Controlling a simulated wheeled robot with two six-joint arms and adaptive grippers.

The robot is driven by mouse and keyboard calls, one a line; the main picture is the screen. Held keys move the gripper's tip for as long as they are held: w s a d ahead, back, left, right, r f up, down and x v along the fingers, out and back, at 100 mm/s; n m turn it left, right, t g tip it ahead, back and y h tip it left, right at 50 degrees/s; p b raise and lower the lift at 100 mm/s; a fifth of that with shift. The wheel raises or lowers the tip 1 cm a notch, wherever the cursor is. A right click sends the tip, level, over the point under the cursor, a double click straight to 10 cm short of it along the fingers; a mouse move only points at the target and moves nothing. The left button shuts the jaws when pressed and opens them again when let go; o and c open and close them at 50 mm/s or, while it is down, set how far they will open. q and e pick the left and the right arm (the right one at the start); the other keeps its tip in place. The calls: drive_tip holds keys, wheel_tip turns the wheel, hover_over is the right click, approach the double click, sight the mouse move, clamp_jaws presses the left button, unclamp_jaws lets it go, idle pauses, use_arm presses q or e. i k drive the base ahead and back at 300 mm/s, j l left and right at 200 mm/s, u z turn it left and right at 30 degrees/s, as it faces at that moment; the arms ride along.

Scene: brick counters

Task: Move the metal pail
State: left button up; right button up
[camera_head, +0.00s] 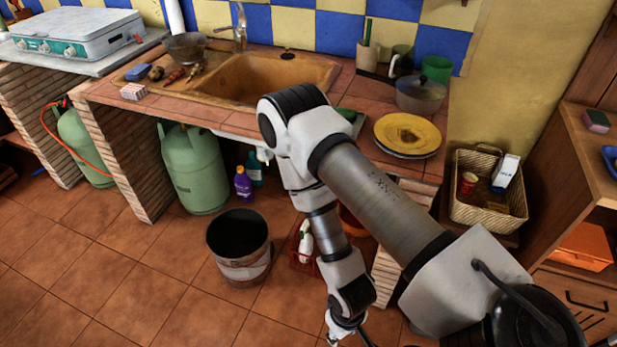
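The metal pail (243,270) stands upright on the tiled floor in front of the sink counter. It is round, with a dark inside and a worn, pale and brownish outer wall. My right arm comes in from the right and reaches down to the right of the pail, apart from it. My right gripper (347,333) is at the bottom edge of the picture, partly cut off, so its fingers do not show clearly. My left gripper is not in view.
Green gas cylinders (193,168) stand under the brick counter, with a purple bottle (243,184) beside one. A red crate (303,262) with a white bottle is just right of the pail, partly behind my arm. The floor (110,285) left of the pail is clear.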

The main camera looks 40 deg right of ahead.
sight(237, 238)
drive_tip(key=z, duration=0.55)
drive_tip(key=i+j+z, duration=0.15)
drive_tip(key=i+j, duration=0.65)
drive_tip(key=i, duration=0.15)
